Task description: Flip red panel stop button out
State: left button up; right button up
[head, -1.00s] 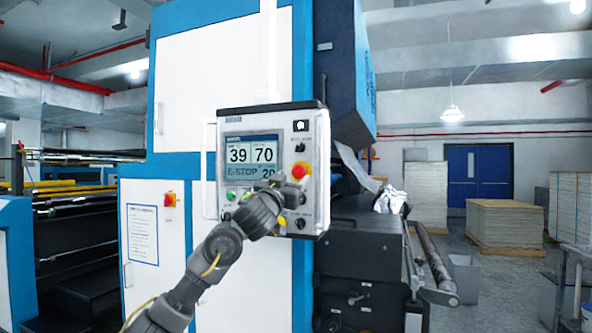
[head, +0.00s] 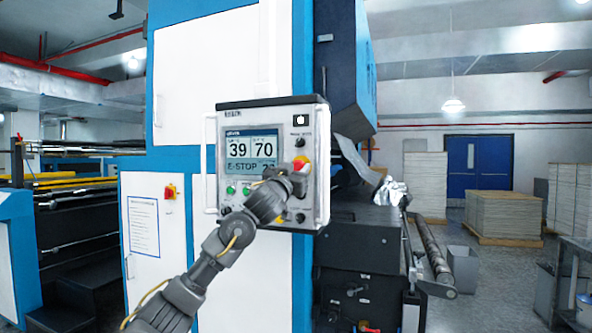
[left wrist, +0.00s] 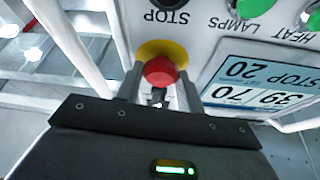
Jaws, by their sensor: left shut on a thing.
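The red stop button (head: 301,163) with a yellow collar sits on the right side of the control panel (head: 309,215). In the left wrist view the red button (left wrist: 160,71) is between my left gripper's fingers (left wrist: 160,92), and the yellow ring (left wrist: 170,48) shows behind it. My left gripper (head: 299,168) is shut on the button, with its fingers on either side. My right gripper is not in view.
White handle bars (head: 210,165) flank the panel. A black machine with rollers (head: 430,250) stands to the right. Floor farther right is open before stacked sheets (head: 506,218).

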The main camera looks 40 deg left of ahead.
pick_arm(q)
grip_shut()
jog(key=shift+s+d+f, duration=0.15)
jog(key=shift+s, duration=0.25)
jog(key=o, duration=0.8)
grip_release()
jog(key=shift+o, duration=1)
jog(key=shift+s, duration=0.25)
jog(key=shift+w+d, duration=0.1)
